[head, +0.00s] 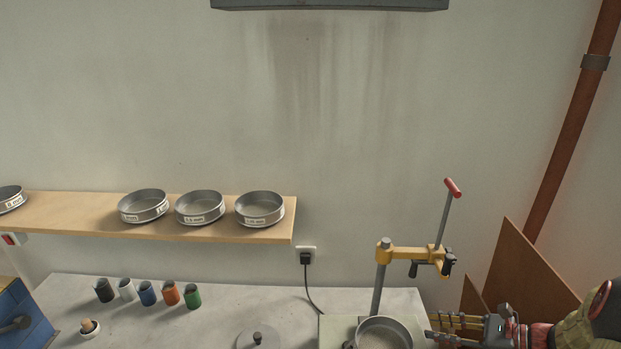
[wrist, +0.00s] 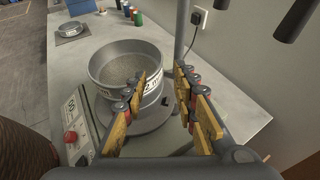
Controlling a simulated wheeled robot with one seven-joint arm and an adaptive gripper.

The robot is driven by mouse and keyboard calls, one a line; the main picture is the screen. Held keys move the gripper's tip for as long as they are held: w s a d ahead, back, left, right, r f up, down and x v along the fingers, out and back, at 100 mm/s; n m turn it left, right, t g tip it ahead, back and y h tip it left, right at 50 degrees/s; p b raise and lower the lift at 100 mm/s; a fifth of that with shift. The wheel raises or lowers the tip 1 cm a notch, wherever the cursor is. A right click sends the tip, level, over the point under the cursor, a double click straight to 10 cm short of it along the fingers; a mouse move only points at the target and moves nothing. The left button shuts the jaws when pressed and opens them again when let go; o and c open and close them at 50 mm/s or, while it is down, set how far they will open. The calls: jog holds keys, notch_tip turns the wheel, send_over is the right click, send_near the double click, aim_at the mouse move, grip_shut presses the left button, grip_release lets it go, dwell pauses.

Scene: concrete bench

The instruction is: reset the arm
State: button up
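My gripper (head: 431,327) comes in from the right in the head view, low over the bench, just right of a round metal sieve (head: 384,321). In the wrist view my gripper (wrist: 162,76) has its two yellow-padded fingers spread apart with nothing held between them. The sieve also shows in the wrist view (wrist: 100,73), ahead and left of the fingers, on a round machine base. The left finger overlaps the sieve's edge in that view. I cannot tell whether they touch.
A yellow clamp arm with a red-tipped lever (head: 412,254) stands on a post behind the sieve. Several small coloured cups (head: 148,294) and a grey lid (head: 258,340) are on the bench (head: 75,297). A shelf (head: 80,220) above holds several sieves. Brown boards (head: 525,270) lean at right.

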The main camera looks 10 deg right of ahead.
jog(key=s+a+f+n+g+h+b, duration=0.1)
jog(key=s+a+f+n+g+h, duration=0.1)
jog(key=s+a+n+g, duration=0.25)
jog(key=s+a+f+n+g+h, duration=0.1)
jog(key=s+a+n+g+h, duration=0.15)
jog(key=s+n, duration=0.4)
jog(key=s+a+r+n+t+h+b, duration=0.3)
jog(key=s+a+r+n+h+b, duration=0.1)
jog(key=a+r+n, duration=0.9)
jog(key=shift+s+a+r+n+h, duration=0.15)
jog(key=shift+a+r+n+h, duration=0.05)
jog(key=shift+a+n+h, duration=0.75)
